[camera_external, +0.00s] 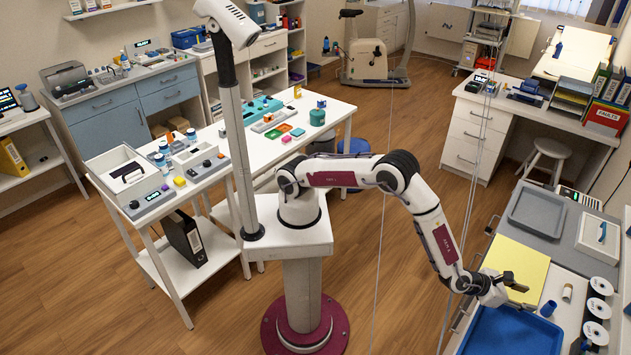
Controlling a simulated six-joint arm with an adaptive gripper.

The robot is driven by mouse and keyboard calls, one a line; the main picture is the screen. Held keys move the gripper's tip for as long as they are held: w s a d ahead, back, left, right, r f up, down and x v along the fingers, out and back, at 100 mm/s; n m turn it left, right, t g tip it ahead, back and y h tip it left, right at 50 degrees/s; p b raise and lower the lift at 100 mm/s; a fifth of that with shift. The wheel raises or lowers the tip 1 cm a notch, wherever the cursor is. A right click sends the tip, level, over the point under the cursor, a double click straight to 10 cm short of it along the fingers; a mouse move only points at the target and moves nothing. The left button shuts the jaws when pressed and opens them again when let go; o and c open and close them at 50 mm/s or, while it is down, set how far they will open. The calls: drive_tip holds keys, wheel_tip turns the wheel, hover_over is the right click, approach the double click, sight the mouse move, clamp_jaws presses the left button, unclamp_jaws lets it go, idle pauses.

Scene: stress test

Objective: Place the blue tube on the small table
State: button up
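A small blue tube (548,308) is on the right-hand bench, close to the edge of a blue tray. My gripper (518,287) is above the bench, just to the left of and a little higher in the picture than the tube, apart from it. Its dark fingers show small, and I cannot tell whether they are open or shut; I see nothing held. A white table (345,108) with coloured items stands behind my base; I cannot tell whether it is the small table.
The bench also holds the blue tray (500,340), a yellow sheet (512,258), a grey tray (537,210), a short pale cylinder (567,291) and several white spools (600,286). Wooden floor around my base is mostly clear.

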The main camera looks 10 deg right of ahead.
drive_tip(key=shift+w+a+r, duration=0.1)
drive_tip(key=shift+a+r, duration=0.15)
drive_tip(key=shift+a, duration=0.45)
drive_tip(key=shift+w+d, duration=0.1)
idle(0.4)
